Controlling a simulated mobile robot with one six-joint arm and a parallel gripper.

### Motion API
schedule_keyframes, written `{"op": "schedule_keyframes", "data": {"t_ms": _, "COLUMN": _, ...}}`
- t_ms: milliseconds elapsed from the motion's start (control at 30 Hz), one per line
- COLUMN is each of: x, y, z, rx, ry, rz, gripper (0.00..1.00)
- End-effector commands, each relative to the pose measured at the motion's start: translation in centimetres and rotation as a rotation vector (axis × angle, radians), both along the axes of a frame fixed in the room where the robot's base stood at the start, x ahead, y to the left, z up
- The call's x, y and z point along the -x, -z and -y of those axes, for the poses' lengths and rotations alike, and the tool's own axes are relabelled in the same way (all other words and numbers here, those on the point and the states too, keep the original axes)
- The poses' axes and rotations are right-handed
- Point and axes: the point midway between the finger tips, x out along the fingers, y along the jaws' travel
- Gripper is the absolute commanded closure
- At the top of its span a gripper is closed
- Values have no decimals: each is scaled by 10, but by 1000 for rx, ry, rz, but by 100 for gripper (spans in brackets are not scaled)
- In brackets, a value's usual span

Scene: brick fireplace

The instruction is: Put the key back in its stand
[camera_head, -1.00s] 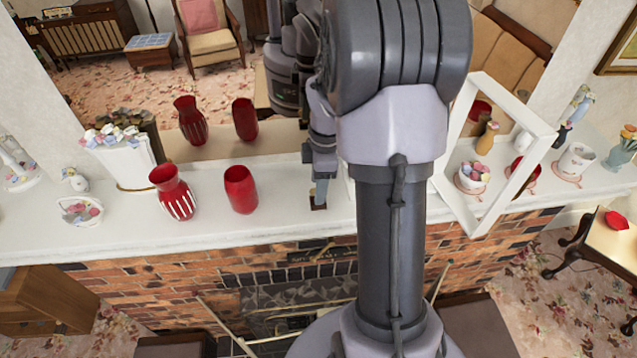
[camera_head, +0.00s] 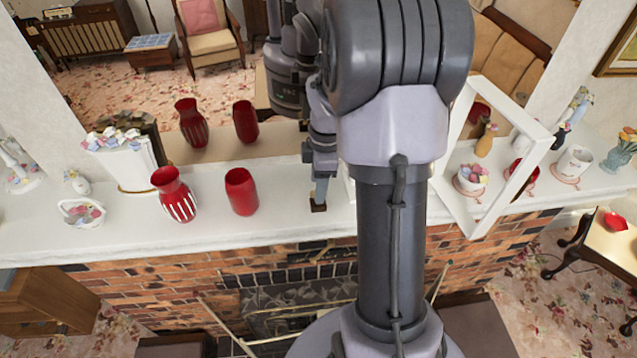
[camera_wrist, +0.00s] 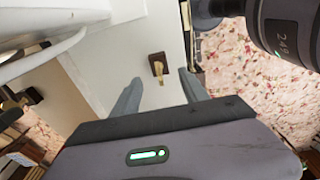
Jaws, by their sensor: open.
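A small dark brown stand (camera_wrist: 153,60) is on the white mantel shelf (camera_wrist: 115,62) in the wrist view, with a gold key (camera_wrist: 159,69) at it. The key appears to be in the stand, but how deeply it sits cannot be told. My gripper (camera_wrist: 161,80) is open, with one finger to each side of the key and apart from it. In the head view, my gripper (camera_head: 319,192) points down just above the brown stand (camera_head: 318,207), near the shelf's front part. The key cannot be made out there.
Two red vases (camera_head: 174,194) (camera_head: 241,191) stand left of my gripper. A white frame (camera_head: 455,208) and a cup of coloured balls (camera_head: 471,179) are to the right. A mirror (camera_head: 285,160) backs the shelf. The shelf between the red vases and the stand is clear.

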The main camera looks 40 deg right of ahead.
Motion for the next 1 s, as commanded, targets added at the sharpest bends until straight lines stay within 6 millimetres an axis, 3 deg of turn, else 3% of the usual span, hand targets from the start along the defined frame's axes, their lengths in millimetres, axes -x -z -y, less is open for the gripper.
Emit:
{"op": "schedule_keyframes", "data": {"t_ms": 633, "x": 0, "y": -58, "z": 0, "rx": 0, "ry": 0, "rz": 0, "gripper": 48}}
{"op": "schedule_keyframes", "data": {"t_ms": 1000, "x": 0, "y": -59, "z": 0, "rx": 0, "ry": 0, "rz": 0, "gripper": 48}}
